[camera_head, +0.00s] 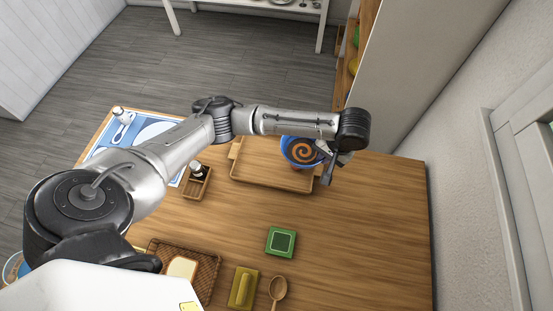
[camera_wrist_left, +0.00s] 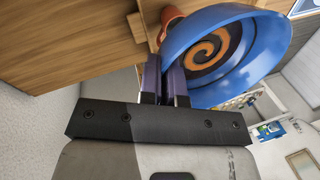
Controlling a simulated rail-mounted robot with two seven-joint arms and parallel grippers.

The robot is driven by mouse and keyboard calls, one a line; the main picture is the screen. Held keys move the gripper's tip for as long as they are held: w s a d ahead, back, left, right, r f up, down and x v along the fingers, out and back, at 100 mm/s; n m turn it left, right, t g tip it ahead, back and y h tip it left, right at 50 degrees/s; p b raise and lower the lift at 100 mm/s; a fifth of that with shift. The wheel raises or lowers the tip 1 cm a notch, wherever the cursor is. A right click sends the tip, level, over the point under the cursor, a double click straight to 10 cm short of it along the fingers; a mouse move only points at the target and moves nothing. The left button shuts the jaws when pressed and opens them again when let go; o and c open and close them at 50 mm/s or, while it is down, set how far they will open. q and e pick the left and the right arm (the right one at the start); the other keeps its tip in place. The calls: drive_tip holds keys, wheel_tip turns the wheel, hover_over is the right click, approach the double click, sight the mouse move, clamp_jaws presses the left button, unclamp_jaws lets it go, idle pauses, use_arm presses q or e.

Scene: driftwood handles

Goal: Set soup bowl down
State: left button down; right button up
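A blue soup bowl (camera_head: 299,151) with an orange and dark swirl inside shows near the far right end of the wooden tray (camera_head: 265,181). My left gripper (camera_head: 327,160) is at the bowl's right side. In the left wrist view the fingers (camera_wrist_left: 166,82) are closed on the wall of the bowl (camera_wrist_left: 256,60), with its rim between them. The bowl looks tilted in that view. The gap between the bowl's underside and whatever is below it cannot be judged. My right gripper is in neither view.
A blue placemat with a plate (camera_head: 152,131) lies at the left. A small wooden caddy (camera_head: 196,184) stands beside the tray. A wicker basket (camera_head: 207,262), yellow dish (camera_head: 242,288), green box (camera_head: 281,242) and wooden spoon (camera_head: 278,288) are nearer. The table's right side (camera_head: 375,235) is clear.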

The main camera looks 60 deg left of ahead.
sight(306, 160)
use_arm(q)
drive_tip(key=s+a+f, duration=0.1)
drive_tip(key=s+a+f+n, duration=0.1)
drive_tip(key=f, duration=0.1)
drive_tip(key=s+a+f+n, duration=0.1)
drive_tip(key=a+f, duration=0.1)
drive_tip(key=shift+f+p, duration=0.25)
drive_tip(key=shift+p, duration=0.1)
drive_tip(key=shift+g, duration=0.3)
drive_tip(key=shift+s+a+f+b, duration=0.4)
drive_tip(key=shift+a+f+b, duration=0.1)
drive_tip(key=shift+a+f, duration=1.4)
drive_tip(key=shift+s+a+f+b, duration=0.45)
drive_tip(key=shift+a+f+b, duration=0.1)
drive_tip(key=shift+a+f, duration=1.35)
drive_tip(key=shift+s+a+f+b, duration=0.4)
drive_tip(key=shift+a+f+b, duration=0.1)
drive_tip(key=shift+a+f, duration=1.5)
drive_tip(key=shift+a, duration=0.05)
drive_tip(key=shift+f, duration=0.1)
drive_tip(key=c, duration=1.3)
unclamp_jaws()
